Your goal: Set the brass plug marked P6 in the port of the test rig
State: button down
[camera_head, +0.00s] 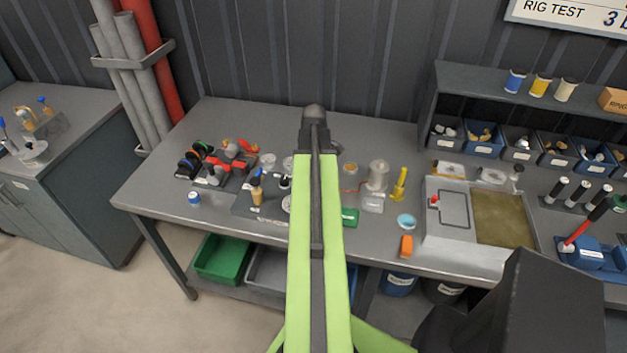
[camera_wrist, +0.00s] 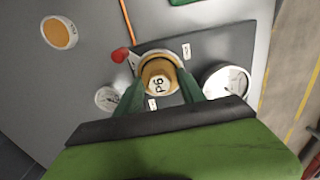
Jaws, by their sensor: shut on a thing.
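The brass plug marked P6 (camera_wrist: 158,80) is in the middle of the wrist view, its label face toward the camera and turned sideways. My gripper (camera_wrist: 160,88) is shut on it, with one green finger on each side. The plug is over the dark plate of the test rig (camera_wrist: 232,45), and a pale metal ring shows around its far edge. The port itself is hidden under the plug, so I cannot tell whether the plug is in it or above it. In the head view my arm hides the gripper and plug.
A round gauge (camera_wrist: 226,80) stands close right of the gripper, and a smaller dial (camera_wrist: 108,98) is at left. A red lever (camera_wrist: 120,55) is beside the plug. An orange-topped round cup (camera_wrist: 59,33) is farther off. The bench front (camera_head: 150,200) has bare room at left.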

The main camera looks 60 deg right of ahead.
jog(key=c, duration=0.7)
grip_release()
jog(key=shift+r, duration=0.1)
notch_tip(320, 180, up, 13)
jog(key=p, duration=1.3)
